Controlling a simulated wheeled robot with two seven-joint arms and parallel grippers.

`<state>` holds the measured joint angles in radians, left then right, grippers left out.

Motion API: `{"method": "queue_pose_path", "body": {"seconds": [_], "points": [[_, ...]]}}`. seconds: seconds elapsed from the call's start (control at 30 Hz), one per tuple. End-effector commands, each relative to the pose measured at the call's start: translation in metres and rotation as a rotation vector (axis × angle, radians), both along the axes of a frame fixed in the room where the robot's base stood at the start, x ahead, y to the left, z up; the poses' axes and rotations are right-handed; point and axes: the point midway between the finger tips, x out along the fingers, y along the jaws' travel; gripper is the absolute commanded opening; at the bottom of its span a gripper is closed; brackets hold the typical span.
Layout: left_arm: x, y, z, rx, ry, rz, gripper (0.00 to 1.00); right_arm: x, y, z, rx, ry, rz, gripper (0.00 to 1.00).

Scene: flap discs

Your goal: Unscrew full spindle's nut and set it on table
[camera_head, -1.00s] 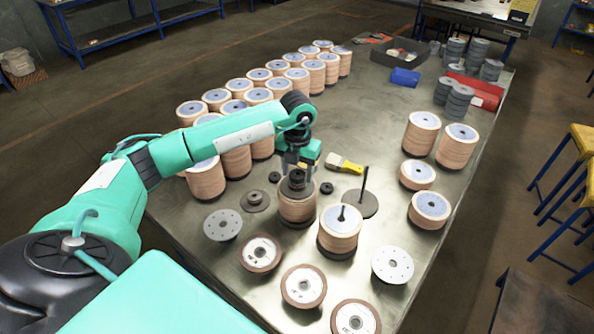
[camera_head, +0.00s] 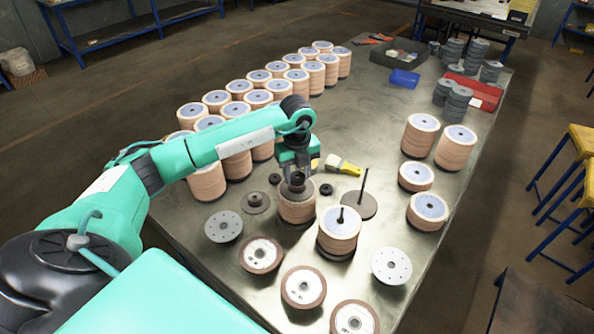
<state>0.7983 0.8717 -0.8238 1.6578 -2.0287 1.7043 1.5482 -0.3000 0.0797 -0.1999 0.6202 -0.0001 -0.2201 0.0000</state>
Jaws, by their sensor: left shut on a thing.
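My left gripper (camera_head: 298,177) points down over a stack of tan flap discs (camera_head: 297,208) near the middle of the table. It is shut on the dark nut (camera_head: 297,182) at the top of that stack. A dark round plate lies under the nut on the stack. The fingertips partly hide the nut, so I cannot tell whether it is still on the thread. A second disc stack (camera_head: 339,232) with a dark spindle tip showing stands in front to the right. A bare spindle on a round base (camera_head: 359,204) stands behind it. My right gripper is not in view.
Two small dark nuts (camera_head: 326,189) and a flanged dark piece (camera_head: 256,200) lie around the stack. Loose discs (camera_head: 304,287) lie in front. Rows of disc stacks (camera_head: 267,97) stand behind. A yellow-handled brush (camera_head: 343,166) lies beyond.

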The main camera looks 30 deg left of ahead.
Motion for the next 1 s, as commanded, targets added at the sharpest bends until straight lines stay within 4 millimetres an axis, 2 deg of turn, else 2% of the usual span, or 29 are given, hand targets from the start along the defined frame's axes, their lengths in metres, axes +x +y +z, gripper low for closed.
{"method": "queue_pose_path", "body": {"seconds": [0.43, 0.63, 1.0], "points": [[-0.001, 0.000, 0.000, 0.001, 0.003, 0.518, 0.23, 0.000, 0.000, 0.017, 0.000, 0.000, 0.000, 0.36], [0.000, 0.000, 0.003, 0.000, 0.001, 0.508, 0.23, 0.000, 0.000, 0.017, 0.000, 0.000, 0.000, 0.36], [0.000, 0.000, 0.022, 0.000, 0.000, 0.506, 0.23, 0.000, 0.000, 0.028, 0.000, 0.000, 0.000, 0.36]]}}
